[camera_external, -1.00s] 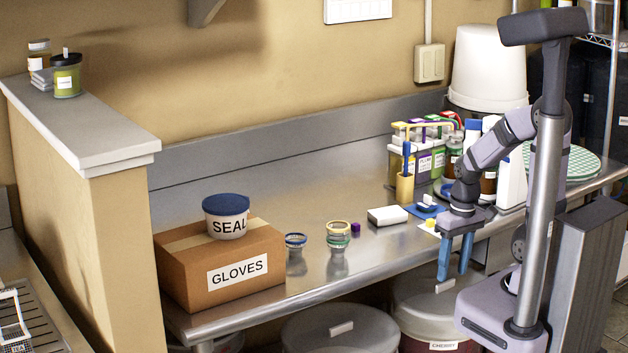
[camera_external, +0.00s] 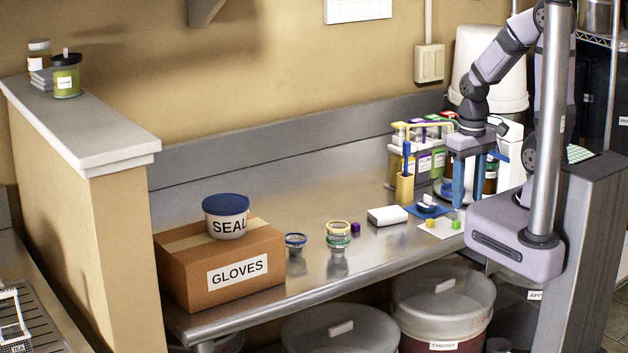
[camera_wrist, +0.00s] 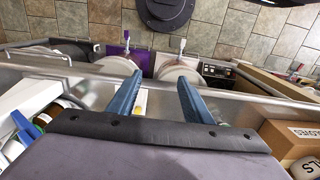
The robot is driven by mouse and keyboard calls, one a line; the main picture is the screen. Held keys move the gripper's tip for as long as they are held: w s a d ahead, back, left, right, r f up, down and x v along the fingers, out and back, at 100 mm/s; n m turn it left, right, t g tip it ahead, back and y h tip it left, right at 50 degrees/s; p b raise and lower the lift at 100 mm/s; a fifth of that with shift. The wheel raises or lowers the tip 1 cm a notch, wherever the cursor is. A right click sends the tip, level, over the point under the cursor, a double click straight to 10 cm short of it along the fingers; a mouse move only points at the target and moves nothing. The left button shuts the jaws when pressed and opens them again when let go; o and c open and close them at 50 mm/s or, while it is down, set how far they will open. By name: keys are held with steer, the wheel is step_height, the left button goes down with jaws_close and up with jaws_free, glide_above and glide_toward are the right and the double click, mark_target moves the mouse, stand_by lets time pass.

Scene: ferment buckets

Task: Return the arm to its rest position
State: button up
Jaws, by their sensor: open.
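My gripper (camera_external: 468,180) is open, with its two blue fingers pointing down and apart. In the external view it hangs over the right part of the steel bench, in front of the bottles and jars. Nothing shows between the fingers. In the wrist view the fingers (camera_wrist: 157,95) reach out over the bench's front edge, with the floor and buckets beyond. My arm is raised and bent at the elbow above the gripper.
A white sheet (camera_external: 437,232) with small yellow and green cubes lies near the gripper. A white box (camera_external: 388,215), a blue caddy (camera_external: 427,209) and a yellow holder (camera_external: 404,188) stand left of it. A GLOVES carton (camera_external: 196,277) is far left. Lidded buckets (camera_external: 443,290) stand below the bench.

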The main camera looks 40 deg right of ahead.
step_height(320, 180, up, 6)
steer(key=p, duration=0.4)
step_height(320, 180, down, 6)
steer(key=b, duration=0.5)
steer(key=shift+r+b, duration=0.15)
steer(key=shift+b, duration=0.15)
